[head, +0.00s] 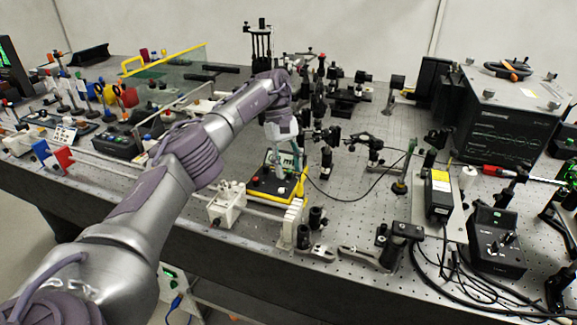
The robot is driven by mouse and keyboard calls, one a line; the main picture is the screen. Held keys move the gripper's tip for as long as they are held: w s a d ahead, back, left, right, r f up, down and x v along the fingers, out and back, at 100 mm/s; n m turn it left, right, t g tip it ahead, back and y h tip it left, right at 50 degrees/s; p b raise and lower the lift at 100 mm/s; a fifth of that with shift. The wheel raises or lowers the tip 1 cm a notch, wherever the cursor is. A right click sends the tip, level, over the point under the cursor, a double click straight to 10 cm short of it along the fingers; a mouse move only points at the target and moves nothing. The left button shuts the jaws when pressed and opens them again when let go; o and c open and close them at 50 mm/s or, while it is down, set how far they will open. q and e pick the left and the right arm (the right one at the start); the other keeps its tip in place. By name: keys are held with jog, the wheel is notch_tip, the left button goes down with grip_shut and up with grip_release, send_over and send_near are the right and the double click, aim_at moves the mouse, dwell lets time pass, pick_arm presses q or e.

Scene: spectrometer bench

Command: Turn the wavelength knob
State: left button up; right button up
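My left arm reaches in from the lower left, and my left gripper (287,168) points down over the box, in front of part of the display. Its fingertips are small and partly merge with the box, so I cannot tell whether they touch a knob or how far apart they are. My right gripper is not in view.
A white block mount (225,208) stands left of the box, and a ribbed white block (293,222) stands at its front right. Black optics mounts crowd the bench behind. A large black instrument (508,115) stands at the right, with loose cables in front.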

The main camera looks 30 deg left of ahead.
aim_at(288, 170)
pick_arm(q)
notch_tip(288, 170, up, 10)
dwell(0.6)
dwell(0.4)
